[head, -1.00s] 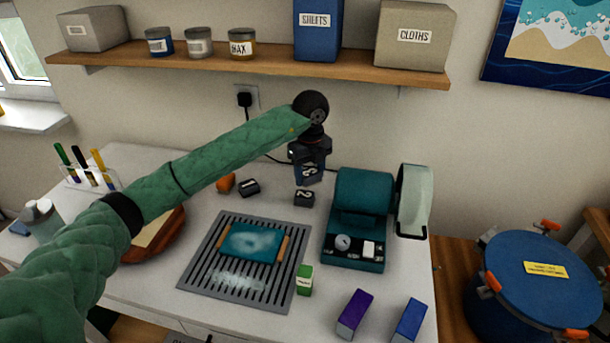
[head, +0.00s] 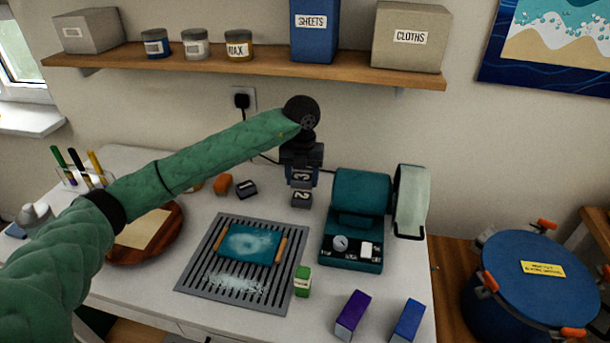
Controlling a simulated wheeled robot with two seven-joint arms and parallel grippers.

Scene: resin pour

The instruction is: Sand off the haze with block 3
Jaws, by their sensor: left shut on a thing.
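My left gripper (head: 301,160) points down at the back of the table, shut on a dark block marked 3 (head: 302,176). A dark block marked 2 (head: 301,199) lies just in front of and below it; I cannot tell whether the two touch. A teal piece with wooden side bars (head: 250,243) lies on the slotted grey grate (head: 196,285), with a whitish haze patch on its top. My right gripper is out of view.
Another dark block (head: 246,188) and an orange item (head: 222,184) lie left of the gripper. A teal machine (head: 352,255) stands right of the grate. Green (head: 302,281), purple (head: 352,315) and blue (head: 408,321) boxes stand in front. White powder (head: 238,283) covers the front slots.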

